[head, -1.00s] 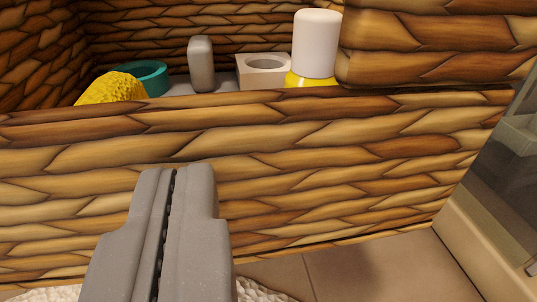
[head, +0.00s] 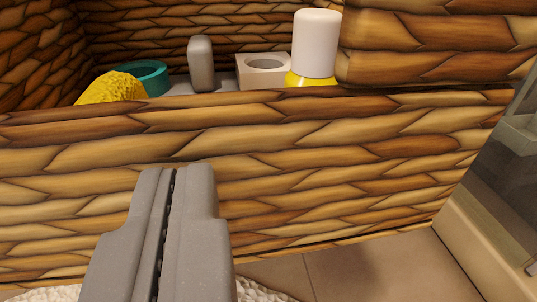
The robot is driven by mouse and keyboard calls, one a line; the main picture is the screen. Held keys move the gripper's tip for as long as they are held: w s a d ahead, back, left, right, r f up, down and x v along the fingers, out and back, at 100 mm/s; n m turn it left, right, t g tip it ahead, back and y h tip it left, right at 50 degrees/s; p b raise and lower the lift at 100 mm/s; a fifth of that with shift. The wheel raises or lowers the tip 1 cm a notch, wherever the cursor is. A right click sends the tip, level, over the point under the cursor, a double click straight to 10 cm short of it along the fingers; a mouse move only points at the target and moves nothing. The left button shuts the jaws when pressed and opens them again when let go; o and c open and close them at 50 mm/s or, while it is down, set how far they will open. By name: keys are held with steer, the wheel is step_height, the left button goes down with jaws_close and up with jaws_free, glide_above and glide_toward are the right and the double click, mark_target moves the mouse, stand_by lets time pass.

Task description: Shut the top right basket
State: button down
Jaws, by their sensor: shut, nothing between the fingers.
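A wicker basket (head: 330,150) fills most of the head view, its woven front wall running across the middle. It stands open, and its inside shows above the front wall. Whether it is the top right one cannot be told from this view. My gripper (head: 174,172) is shut and empty, low and left of centre, in front of the basket's front wall. Whether the fingertips touch the wall is not clear.
Inside the basket are a yellow textured item (head: 110,89), a teal ring-shaped item (head: 150,75), a grey block (head: 201,62), a beige holder (head: 263,70) and a white-and-yellow bottle (head: 316,45). Another wicker part (head: 440,45) is at upper right. Tiled floor (head: 350,270) shows below.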

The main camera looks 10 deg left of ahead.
mark_target(183, 146)
steer(key=shift+r+b+x, duration=0.1)
steer(key=shift+b+x, duration=0.25)
steer(key=shift+x, duration=0.75)
steer(key=shift+r+b+x, duration=0.15)
steer(key=shift+b+x, duration=0.2)
steer(key=shift+x, duration=0.8)
steer(key=shift+r+b+x, duration=0.1)
steer(key=shift+b+x, duration=0.5)
steer(key=shift+x, duration=0.55)
steer(key=shift+r+b+x, duration=0.15)
steer(key=shift+b+x, duration=0.4)
steer(key=shift+x, duration=0.55)
